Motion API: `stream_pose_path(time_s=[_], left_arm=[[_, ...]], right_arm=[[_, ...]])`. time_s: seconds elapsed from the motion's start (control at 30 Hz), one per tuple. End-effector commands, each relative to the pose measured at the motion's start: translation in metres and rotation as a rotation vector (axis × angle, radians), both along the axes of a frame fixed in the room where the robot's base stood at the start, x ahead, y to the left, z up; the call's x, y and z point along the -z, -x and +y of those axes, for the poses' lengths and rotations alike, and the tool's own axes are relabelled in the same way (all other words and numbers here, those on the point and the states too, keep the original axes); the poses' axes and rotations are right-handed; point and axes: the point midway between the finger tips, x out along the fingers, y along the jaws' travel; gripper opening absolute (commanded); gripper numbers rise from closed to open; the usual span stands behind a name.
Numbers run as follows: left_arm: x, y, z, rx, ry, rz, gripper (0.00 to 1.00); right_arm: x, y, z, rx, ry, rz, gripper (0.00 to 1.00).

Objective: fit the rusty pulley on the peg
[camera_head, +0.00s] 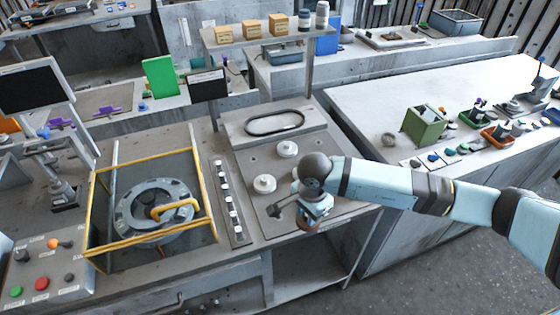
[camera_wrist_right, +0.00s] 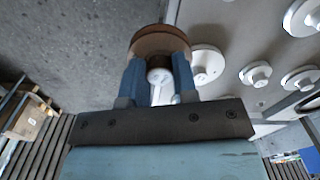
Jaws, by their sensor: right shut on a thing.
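The rusty pulley (camera_wrist_right: 160,42) is a brown disc between the two blue fingers of my right gripper (camera_wrist_right: 158,72) in the right wrist view. The gripper is shut on it. A pale round end shows between the fingers, below the disc; I cannot tell whether it belongs to the pulley or to a peg. I cannot tell if the pulley touches anything. My left gripper is not in view.
Pale pulleys (camera_head: 288,148) and (camera_head: 264,184) stand on the board, behind and left of my right gripper. A black belt (camera_head: 274,122) lies at its back. A yellow-framed housing (camera_head: 158,208) is at left. A white bench (camera_head: 400,110) stands at right.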

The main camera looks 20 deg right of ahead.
Motion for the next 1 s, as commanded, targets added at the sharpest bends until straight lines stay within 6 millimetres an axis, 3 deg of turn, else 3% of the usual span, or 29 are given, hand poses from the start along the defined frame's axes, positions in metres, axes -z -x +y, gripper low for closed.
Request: stream_pose_path(time_s=[0.8, 1.0], left_arm=[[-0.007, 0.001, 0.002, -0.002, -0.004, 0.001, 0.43], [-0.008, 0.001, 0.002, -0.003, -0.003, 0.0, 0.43]], right_arm=[[-0.09, -0.068, 0.043, 2.242, -0.025, -0.009, 0.03], [-0.108, -0.078, 0.051, 2.678, -0.023, -0.007, 0.03]])
